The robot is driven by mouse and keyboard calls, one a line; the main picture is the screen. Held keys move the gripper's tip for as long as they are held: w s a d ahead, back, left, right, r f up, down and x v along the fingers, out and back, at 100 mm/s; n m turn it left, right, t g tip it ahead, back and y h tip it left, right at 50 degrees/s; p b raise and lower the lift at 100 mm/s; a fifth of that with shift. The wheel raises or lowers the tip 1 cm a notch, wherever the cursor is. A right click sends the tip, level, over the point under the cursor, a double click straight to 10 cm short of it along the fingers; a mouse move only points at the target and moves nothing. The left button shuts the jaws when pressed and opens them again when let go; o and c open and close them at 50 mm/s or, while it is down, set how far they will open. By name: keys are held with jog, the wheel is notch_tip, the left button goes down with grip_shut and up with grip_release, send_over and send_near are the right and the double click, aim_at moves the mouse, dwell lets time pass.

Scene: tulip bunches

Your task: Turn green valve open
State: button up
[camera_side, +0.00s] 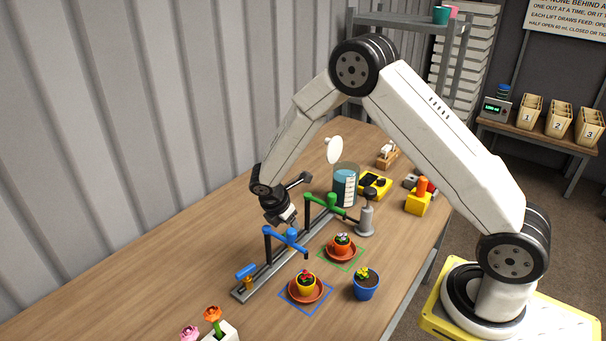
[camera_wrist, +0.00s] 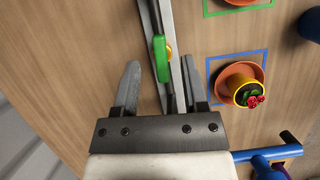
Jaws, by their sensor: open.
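The green valve handle (camera_wrist: 161,58) shows in the wrist view, lying lengthwise along the grey rail (camera_wrist: 152,12) over a brass fitting. In the side view I cannot make this handle out; my gripper is in front of that stretch of rail. My gripper (camera_wrist: 160,84) is open and empty, its two fingers on either side of the rail, with the handle between and slightly beyond the fingertips. No contact with the handle shows. In the side view my gripper (camera_side: 290,220) points down over the rail, between the blue spout (camera_side: 286,236) and the green spout (camera_side: 322,200).
A blue valve handle (camera_side: 246,271) sits at the rail's near end. A yellow pot (camera_side: 306,282) stands on a saucer inside a blue square; an orange pot (camera_side: 342,246) stands inside a green square. A blue pot (camera_side: 366,287) and a water beaker (camera_side: 345,184) stand nearby. The table's left side is clear.

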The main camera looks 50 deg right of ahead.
jog(key=v, duration=0.4)
jog(key=shift+a+r, duration=0.1)
jog(key=shift+r, duration=0.35)
jog(key=shift+a+r, duration=0.1)
jog(key=shift+s+a+r, duration=0.1)
jog(key=shift+s+r, duration=0.05)
jog(key=shift+r, duration=0.1)
jog(key=s+a+r+m+t+y, duration=0.1)
jog(key=s+r+m+y, duration=0.1)
jog(key=s+m, duration=0.6)
jog(key=s+a+r+m+t+y, duration=0.2)
jog(key=s+r+m, duration=0.2)
jog(key=s+m, duration=0.5)
jog(key=shift+a+r+y, duration=0.2)
jog(key=shift+r+y, duration=0.1)
jog(key=shift+r, duration=0.05)
